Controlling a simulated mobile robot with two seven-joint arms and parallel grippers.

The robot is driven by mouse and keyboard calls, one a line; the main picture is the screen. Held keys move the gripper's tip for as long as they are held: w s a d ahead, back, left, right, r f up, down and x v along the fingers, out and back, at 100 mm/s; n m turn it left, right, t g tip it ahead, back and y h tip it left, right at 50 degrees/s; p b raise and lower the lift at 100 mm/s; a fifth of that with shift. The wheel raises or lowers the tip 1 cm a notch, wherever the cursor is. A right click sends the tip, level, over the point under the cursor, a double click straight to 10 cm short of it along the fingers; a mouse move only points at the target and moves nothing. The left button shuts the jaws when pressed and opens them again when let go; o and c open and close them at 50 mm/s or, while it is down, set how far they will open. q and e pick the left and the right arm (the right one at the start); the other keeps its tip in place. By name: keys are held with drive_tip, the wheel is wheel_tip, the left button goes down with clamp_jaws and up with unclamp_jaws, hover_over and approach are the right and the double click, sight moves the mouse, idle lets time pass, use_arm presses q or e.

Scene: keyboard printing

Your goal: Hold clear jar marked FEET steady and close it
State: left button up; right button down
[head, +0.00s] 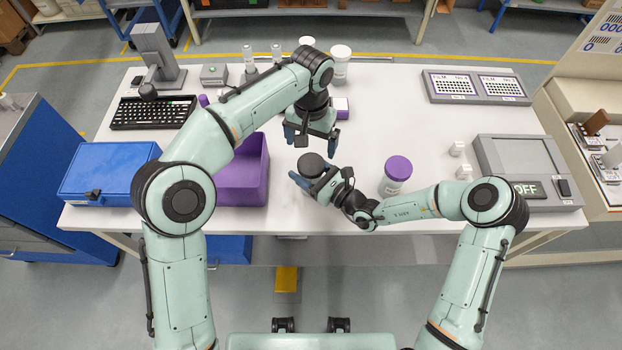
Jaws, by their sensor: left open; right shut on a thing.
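A jar with a dark round lid (311,165) stands near the middle front of the white table. Its body is mostly hidden by the lid and my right gripper, and no FEET label can be read. I cannot tell how tightly the lid sits. My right gripper (310,183) comes in from the right and is shut on this jar. My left gripper (311,143) points down just behind the lid, open and empty, its fingers apart.
A purple-lidded jar (397,170) stands right of my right gripper. A purple bin (243,178) and a blue case (105,170) are at left. A grey device marked OFF (505,160) is at right. White-lidded jars (340,62) stand behind. The table's right middle is mostly clear.

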sight(311, 163)
use_arm(q)
drive_tip(key=shift+f, duration=4)
drive_tip(key=c, duration=1.1)
drive_tip(key=o, duration=1.1)
drive_tip(key=shift+o, duration=0.2)
drive_tip(key=shift+r, duration=0.1)
wheel_tip(311, 163, up, 12)
